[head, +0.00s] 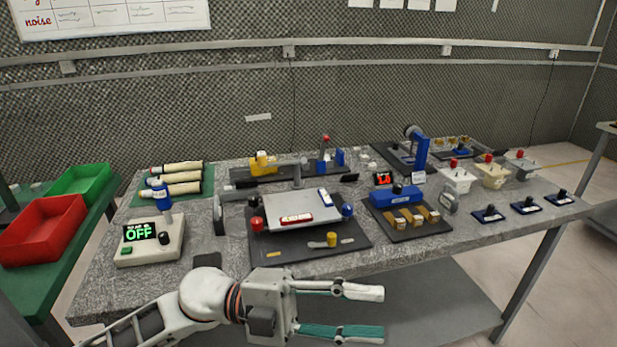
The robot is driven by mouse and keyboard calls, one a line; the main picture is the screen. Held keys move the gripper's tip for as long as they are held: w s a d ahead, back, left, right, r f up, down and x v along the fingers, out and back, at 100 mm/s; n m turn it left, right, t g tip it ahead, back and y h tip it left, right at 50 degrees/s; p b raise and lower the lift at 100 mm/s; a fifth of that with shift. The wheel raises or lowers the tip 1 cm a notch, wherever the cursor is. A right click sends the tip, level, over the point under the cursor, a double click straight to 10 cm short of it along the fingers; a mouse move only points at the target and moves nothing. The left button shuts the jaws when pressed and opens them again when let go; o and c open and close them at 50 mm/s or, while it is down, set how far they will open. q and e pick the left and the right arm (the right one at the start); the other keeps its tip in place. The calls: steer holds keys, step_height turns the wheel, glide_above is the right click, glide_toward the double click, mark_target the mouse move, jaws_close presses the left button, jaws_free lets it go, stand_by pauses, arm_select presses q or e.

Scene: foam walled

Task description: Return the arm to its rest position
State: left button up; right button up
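My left arm comes in from the lower left. Its gripper (383,313) is in front of the table's near edge, low in the picture. Its two fingers point right and are spread wide apart, with nothing between them. The lower finger shows a teal side. The grey speckled table (110,275) lies behind and above the gripper, and the gripper appears apart from everything on it. My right arm and gripper do not show.
A black board with a silver plate (300,208) stands behind the gripper. A box reading OFF (150,250) is at the left table end. Red (42,228) and green (80,185) bins are farther left. Blue-based switches (488,214) line the right. Open floor shows at right.

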arm_select(q)
steer(key=w+a+f+n+t+h, duration=0.1)
steer(key=w+a+n+t, duration=0.1)
steer(key=w+n+t, duration=0.35)
steer(key=w+a+f+n+t, duration=0.2)
steer(key=w+a+n+t, duration=0.1)
steer(key=n+t, duration=0.55)
steer(key=w+a+f+n+t+y, duration=0.3)
steer(key=a+f+n+t+y, duration=0.3)
steer(key=a+f+n+y, duration=0.4)
steer(key=s+a+f+n+g+y, duration=0.1)
steer(key=s+a+f, duration=0.3)
steer(key=f, duration=0.5)
steer(key=s+a+f+n+g+y, duration=0.2)
steer(key=s+f, duration=0.4)
steer(key=f, duration=0.3)
steer(key=s+a+f+n+g+y, duration=0.2)
steer(key=a+f, duration=0.4)
steer(key=f, duration=0.3)
steer(key=s+n+y, duration=0.1)
steer(key=s+y, duration=0.1)
steer(key=shift+s+a+f+y, duration=0.3)
steer(key=shift+s+a+f, duration=0.05)
steer(key=shift+s, duration=0.05)
